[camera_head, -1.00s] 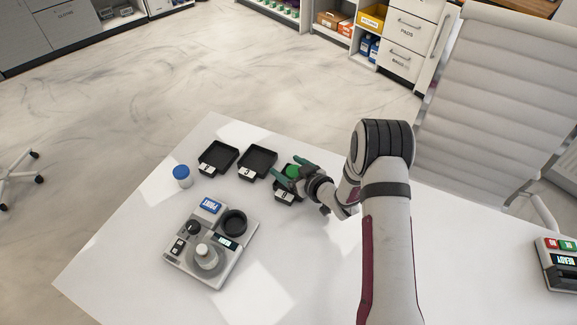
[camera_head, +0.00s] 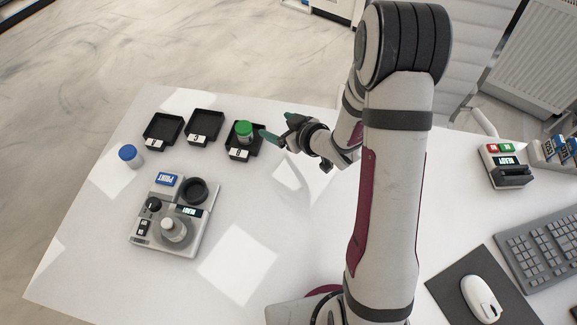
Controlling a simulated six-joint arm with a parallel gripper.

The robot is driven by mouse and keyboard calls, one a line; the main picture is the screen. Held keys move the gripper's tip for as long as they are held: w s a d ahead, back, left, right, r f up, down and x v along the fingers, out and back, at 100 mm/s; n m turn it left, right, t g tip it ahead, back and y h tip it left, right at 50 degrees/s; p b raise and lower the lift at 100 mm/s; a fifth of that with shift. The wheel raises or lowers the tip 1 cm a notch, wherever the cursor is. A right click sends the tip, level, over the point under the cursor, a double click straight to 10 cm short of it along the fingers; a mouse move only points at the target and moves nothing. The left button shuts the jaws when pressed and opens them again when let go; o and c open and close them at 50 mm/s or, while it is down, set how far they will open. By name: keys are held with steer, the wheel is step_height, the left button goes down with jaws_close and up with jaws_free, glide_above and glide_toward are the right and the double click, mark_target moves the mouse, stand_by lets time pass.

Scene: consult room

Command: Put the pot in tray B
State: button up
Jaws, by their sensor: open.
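A pot with a green lid (camera_head: 244,129) stands upright in the right-hand of three black trays (camera_head: 237,154). My gripper (camera_head: 276,127) is open and empty just right of this pot, its teal fingertips apart from it. The middle tray (camera_head: 203,140) and the left tray (camera_head: 161,144) are empty. Each tray has a small white label on its front, too small to read surely, so I cannot tell which is B. A blue-lidded pot (camera_head: 130,156) stands on the table left of the trays. A white-topped pot (camera_head: 174,229) stands on the grey device.
The grey device (camera_head: 150,237) with a blue PRINT button and a dark round well sits in front of the trays. A card-reader-like unit (camera_head: 508,170), keyboard (camera_head: 545,255) and mouse (camera_head: 480,297) lie at the right. The white table (camera_head: 90,260) is clear at front left.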

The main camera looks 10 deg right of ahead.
steer(key=s+d+r+m+g+h, duration=0.3)
steer(key=s+d+r+m+h, duration=0.2)
steer(key=s+d+r+h, duration=0.15)
steer(key=s+a+r+m+g+y, duration=0.1)
steer(key=s+a+r+m+g, duration=0.1)
steer(key=s, duration=0.6)
steer(key=s+a+r+m+g+y, duration=0.1)
steer(key=s+a+r+m+g, duration=0.1)
steer(key=s, duration=0.7)
steer(key=s+a+r+m+g+y, duration=0.1)
steer(key=s+a+r+m+g, duration=0.1)
steer(key=s, duration=0.6)
steer(key=shift+s+a+r+m+g, duration=0.2)
steer(key=shift+a+r+m+g, duration=0.1)
steer(key=shift+a+r+g, duration=0.3)
steer(key=shift+f, duration=0.1)
